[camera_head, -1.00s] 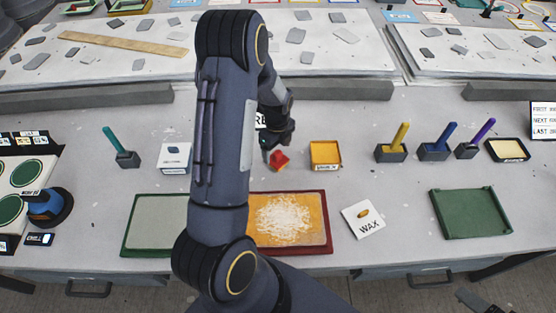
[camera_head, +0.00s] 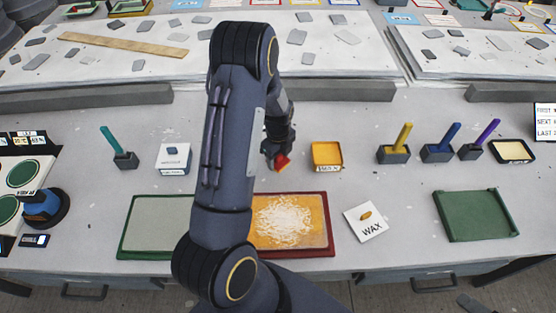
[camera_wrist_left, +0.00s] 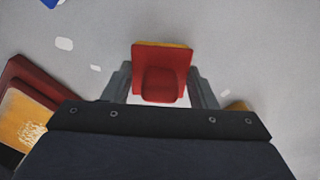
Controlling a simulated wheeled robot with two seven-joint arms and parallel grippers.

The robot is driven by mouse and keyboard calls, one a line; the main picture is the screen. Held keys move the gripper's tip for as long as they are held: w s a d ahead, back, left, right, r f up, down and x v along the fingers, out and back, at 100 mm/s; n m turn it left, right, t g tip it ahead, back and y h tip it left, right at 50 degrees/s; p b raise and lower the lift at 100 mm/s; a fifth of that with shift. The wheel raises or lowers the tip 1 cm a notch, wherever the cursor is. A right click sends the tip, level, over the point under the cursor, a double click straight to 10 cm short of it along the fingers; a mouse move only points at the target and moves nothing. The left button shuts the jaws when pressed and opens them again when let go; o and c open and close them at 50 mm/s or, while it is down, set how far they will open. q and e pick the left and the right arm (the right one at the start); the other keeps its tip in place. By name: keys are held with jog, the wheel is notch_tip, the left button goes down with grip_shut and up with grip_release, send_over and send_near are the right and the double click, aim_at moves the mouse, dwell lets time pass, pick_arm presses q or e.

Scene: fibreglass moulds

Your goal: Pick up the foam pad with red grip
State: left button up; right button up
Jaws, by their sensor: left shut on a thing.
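The foam pad with red grip (camera_head: 283,163) is a small red block with a thin yellow-orange layer. In the left wrist view the red grip (camera_wrist_left: 160,84) sits between the two grey fingers, with a yellow edge along the pad's far side. My left gripper (camera_head: 277,153) is shut on the red grip. The pad appears just above the table, but its exact height is hard to tell. Part of the pad is hidden by the gripper in the head view. My right gripper is not in view.
A yellow-orange tray (camera_head: 326,155) stands just right of the pad. A red-rimmed mould (camera_head: 331,238) lies nearer, with a wax card (camera_head: 365,221) beside it. A green tray (camera_head: 476,214) is at right. Brushes in holders, including the yellow one (camera_head: 393,154), stand at back right.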

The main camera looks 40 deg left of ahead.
aim_at(279, 168)
pick_arm(q)
jog(key=shift+r, duration=0.1)
jog(key=shift+r, duration=0.25)
jog(key=r+p, duration=0.1)
jog(key=r, duration=0.1)
jog(key=r+p, duration=0.1)
jog(key=shift+s+d+r, duration=0.15)
jog(key=shift+s+r, duration=0.05)
jog(key=shift+r, duration=0.15)
jog(key=r, duration=0.1)
jog(key=s+d+r+p, duration=0.1)
jog(key=s+r, duration=0.1)
jog(key=shift+d+p, duration=0.3)
jog(key=shift+d, duration=0.1)
jog(key=s+d+r, duration=0.5)
jog(key=s+d, duration=0.2)
jog(key=s, duration=0.1)
jog(key=shift+s+r, duration=0.15)
jog(key=shift+r, duration=0.2)
jog(key=o, duration=0.3)
jog(key=shift+c, duration=0.6)
jog(key=shift+f, duration=0.1)
